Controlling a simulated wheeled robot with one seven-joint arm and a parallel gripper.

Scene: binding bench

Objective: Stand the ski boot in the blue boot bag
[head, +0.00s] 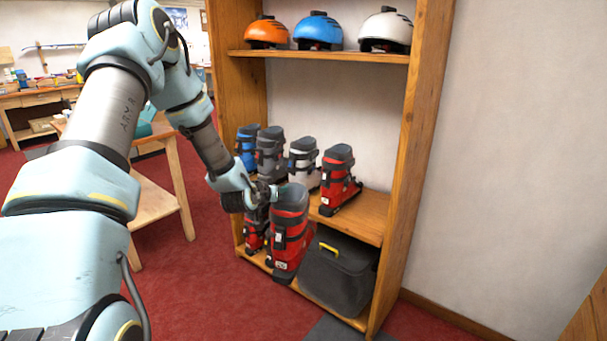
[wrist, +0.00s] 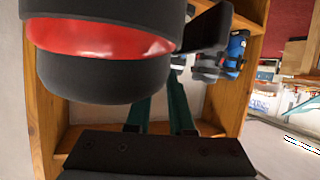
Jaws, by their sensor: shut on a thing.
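My gripper (head: 268,192) is shut on the upper part of a red and black ski boot (head: 291,238). The boot is upright at the lower shelf; I cannot tell whether its sole touches the shelf. In the wrist view, the boot's dark cuff with red inside (wrist: 100,42) fills the upper left, and the green fingers (wrist: 160,112) reach to it, tips hidden. I see no thing that is clearly the blue boot bag. A teal thing (head: 150,128) on the wooden table is mostly hidden behind my arm.
A dark bag with a yellow handle (head: 340,278) sits right of the boot on the lower shelf. Another red boot (head: 253,236) is to its left. Several boots stand above, with helmets (head: 318,31) on top. A wooden table (head: 160,200) stands left; red carpet lies between.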

